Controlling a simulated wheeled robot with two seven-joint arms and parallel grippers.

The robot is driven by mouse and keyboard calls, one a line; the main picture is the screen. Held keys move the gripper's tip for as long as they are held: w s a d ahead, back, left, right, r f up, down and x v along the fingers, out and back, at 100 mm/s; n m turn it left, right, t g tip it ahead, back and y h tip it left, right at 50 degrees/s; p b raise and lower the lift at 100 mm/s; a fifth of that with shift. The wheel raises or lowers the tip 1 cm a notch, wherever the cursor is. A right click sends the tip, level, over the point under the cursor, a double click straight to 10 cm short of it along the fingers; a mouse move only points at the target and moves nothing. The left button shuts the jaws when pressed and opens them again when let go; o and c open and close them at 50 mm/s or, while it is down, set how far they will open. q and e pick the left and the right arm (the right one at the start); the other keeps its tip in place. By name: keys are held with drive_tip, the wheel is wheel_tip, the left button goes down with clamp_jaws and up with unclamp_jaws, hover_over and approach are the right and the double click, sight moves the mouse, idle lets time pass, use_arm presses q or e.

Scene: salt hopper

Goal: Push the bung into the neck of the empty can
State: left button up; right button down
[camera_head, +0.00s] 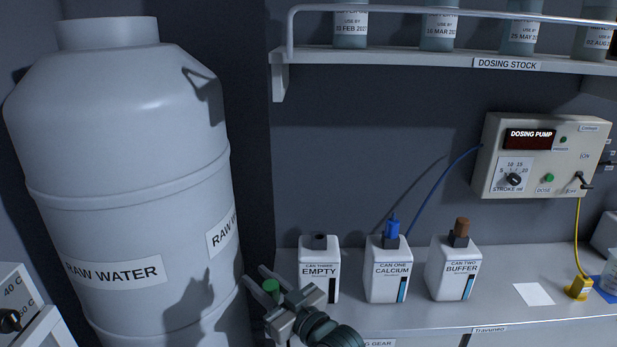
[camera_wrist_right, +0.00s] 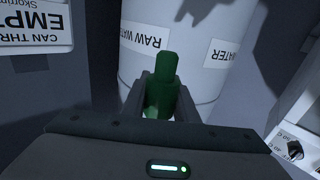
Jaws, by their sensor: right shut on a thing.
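The empty can (camera_head: 319,270) is white, labelled "CAN THREE EMPTY", and stands upright at the left end of the bench. Its dark neck (camera_head: 320,241) has nothing in it that I can see. Part of the can's label also shows upside down in the right wrist view (camera_wrist_right: 35,25). My right gripper (camera_head: 269,284) is left of the can, apart from it, and shut on a green bung (camera_head: 271,286). In the right wrist view the bung (camera_wrist_right: 162,85) stands between the two fingers, its far end sticking out past them. My left gripper is not in view.
A large raw water tank (camera_head: 125,190) is at left. A shelf (camera_head: 440,66) overhangs the bench.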

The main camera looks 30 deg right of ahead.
use_arm(q)
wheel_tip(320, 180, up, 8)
drive_tip(key=p, duration=0.7)
use_arm(e)
drive_tip(key=w+d+r, duration=0.5)
drive_tip(key=d+r, duration=0.1)
drive_tip(key=d, duration=0.3)
drive_tip(key=w+d+r, duration=0.5)
drive_tip(key=d+r, duration=0.2)
drive_tip(key=d, duration=0.2)
drive_tip(key=shift+d+r, duration=0.25)
drive_tip(key=shift+d, duration=0.05)
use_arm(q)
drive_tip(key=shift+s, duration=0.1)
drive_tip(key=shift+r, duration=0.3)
use_arm(e)
drive_tip(key=shift+s+r, duration=0.1)
use_arm(q)
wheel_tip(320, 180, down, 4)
drive_tip(key=b, duration=0.4)
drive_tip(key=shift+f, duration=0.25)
use_arm(e)
wheel_tip(320, 180, down, 6)
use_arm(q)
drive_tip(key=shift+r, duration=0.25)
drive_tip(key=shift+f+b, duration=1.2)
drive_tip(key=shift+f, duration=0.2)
use_arm(e)
drive_tip(key=shift+f, duration=1.95)
